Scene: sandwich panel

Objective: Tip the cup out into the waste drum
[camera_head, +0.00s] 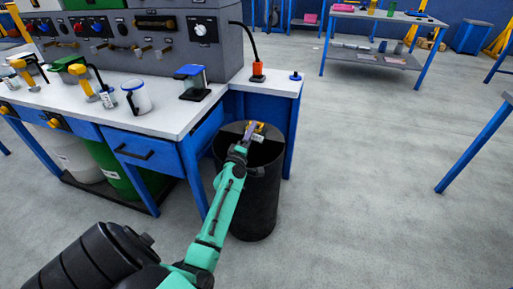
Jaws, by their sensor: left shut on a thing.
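The waste drum (262,195) is a dark, open-topped bin standing on the floor against the right end of the workbench. My left arm reaches up from the bottom of the head view, and my left gripper (253,131) is over the drum's mouth. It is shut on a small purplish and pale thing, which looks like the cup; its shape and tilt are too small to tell. The arm and gripper hide part of the drum's opening. My right gripper is not in view.
Open floor (350,190) lies to the right of the drum.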

